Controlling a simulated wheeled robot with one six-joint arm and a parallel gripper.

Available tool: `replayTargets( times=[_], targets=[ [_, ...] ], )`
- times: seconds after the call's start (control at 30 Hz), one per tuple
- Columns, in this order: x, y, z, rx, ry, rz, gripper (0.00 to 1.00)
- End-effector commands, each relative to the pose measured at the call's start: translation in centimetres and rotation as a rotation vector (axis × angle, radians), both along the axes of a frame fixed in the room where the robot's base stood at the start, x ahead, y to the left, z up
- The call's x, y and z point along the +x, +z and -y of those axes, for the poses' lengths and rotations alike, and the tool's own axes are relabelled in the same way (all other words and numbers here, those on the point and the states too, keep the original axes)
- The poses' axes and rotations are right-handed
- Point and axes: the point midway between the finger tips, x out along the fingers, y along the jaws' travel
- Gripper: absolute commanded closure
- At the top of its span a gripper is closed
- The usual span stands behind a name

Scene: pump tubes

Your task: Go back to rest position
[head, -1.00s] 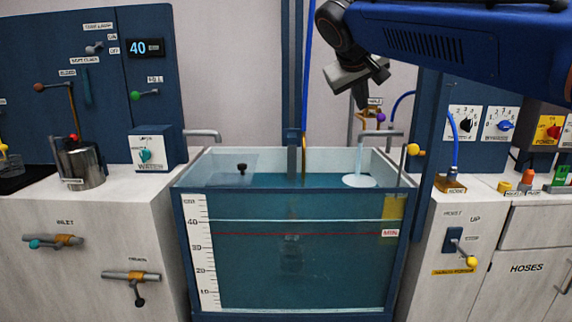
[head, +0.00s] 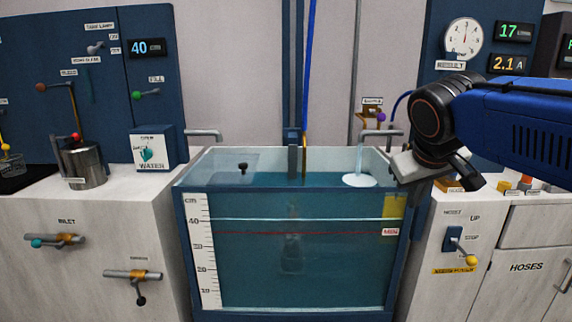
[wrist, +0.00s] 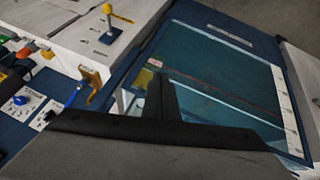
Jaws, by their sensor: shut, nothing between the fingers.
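My gripper (head: 468,178) hangs beside the right rim of the water tank (head: 180,255) in the head view, above the right-hand cabinet. It holds nothing. In the wrist view its dark fingers (wrist: 161,92) stand together in front of the tank's glass (wrist: 220,80). My blue arm reaches in from the right edge of the head view and hides part of the right-hand panel and cabinet top.
Water runs from the right spout (head: 382,132) into the tank. The hoist lever (head: 470,260) is on the right cabinet front. A metal pot (head: 82,168) stands on the left counter. A round gauge (head: 463,37) hangs at upper right.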

Motion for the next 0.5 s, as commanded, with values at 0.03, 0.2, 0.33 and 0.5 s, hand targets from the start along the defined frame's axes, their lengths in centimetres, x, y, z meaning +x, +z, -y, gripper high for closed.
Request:
replayTargets(
  times=[0.03, 0.2, 0.33, 0.5],
  targets=[
    [-2.1, -2.0, 0.7, 0.023, -0.011, -0.017, 1.0],
    [-8.2, -9.1, 1.6, 0.115, -0.037, -0.071, 1.0],
    [-12.4, -14.0, 1.7, 0.181, -0.06, -0.099, 1.0],
    [-16.0, -18.5, 1.4, 0.243, -0.084, -0.118, 1.0]
  ],
)
